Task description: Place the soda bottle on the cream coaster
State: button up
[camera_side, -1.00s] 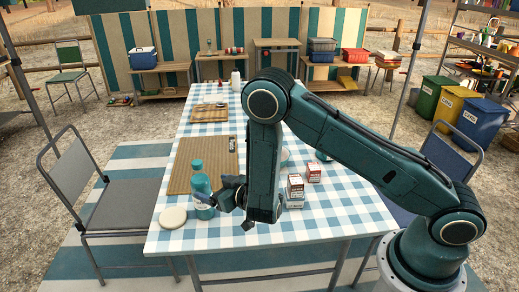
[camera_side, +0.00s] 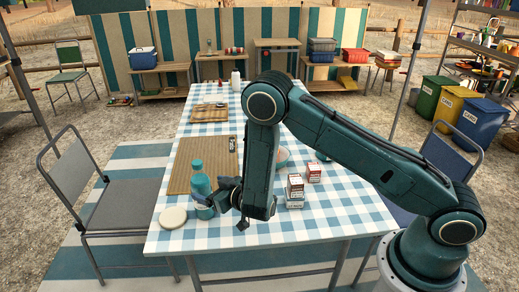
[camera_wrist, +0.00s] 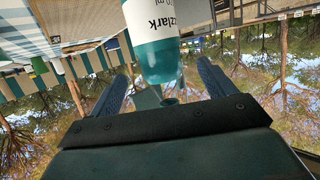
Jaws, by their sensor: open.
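The teal soda bottle (camera_side: 200,183) stands upright near the front left of the table. The round cream coaster (camera_side: 172,217) lies flat just left of it, with nothing on it. My gripper (camera_side: 212,198) is at the bottle from the right, low down, with one finger in front of its lower part. In the wrist view the bottle (camera_wrist: 158,55), with a white label, appears between the two spread fingers. My gripper is open; I cannot tell whether a finger touches the bottle.
A wooden board (camera_side: 190,172) lies behind the bottle.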

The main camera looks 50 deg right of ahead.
aim_at(200, 184)
jog(key=shift+w, duration=0.15)
jog(key=shift+x, duration=2.65)
jog(key=c, duration=1.6)
jog(key=shift+o, duration=0.2)
jog(key=shift+r, duration=0.2)
notch_tip(200, 184, up, 20)
jog(key=shift+f, duration=0.15)
